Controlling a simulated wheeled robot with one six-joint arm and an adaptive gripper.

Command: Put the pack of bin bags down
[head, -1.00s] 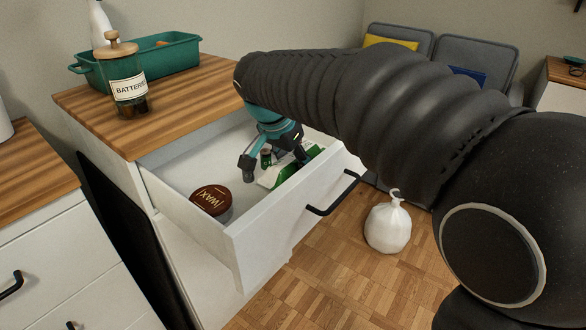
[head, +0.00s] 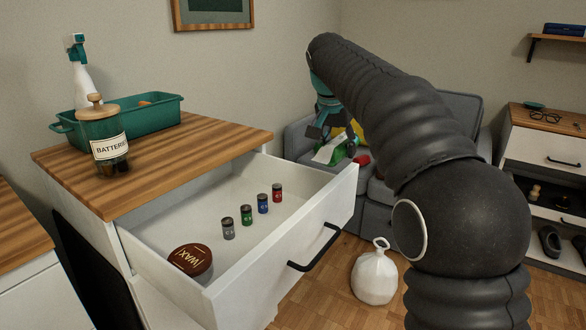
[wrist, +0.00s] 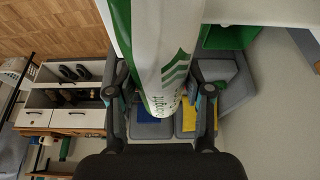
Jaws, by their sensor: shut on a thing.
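The pack of bin bags (head: 331,149) is a white and green roll. My gripper (head: 327,133) is shut on it and holds it up beyond the far right end of the open drawer (head: 250,262), clear of the drawer. In the wrist view the pack (wrist: 158,48) lies lengthwise between the two fingers of my gripper (wrist: 164,98). In the head view, part of the pack is hidden behind the gripper.
A battery jar (head: 106,150), green tub (head: 150,118) and spray bottle (head: 84,85) stand on the wooden top (head: 190,160). A white tied bag (head: 374,277) is on the floor.

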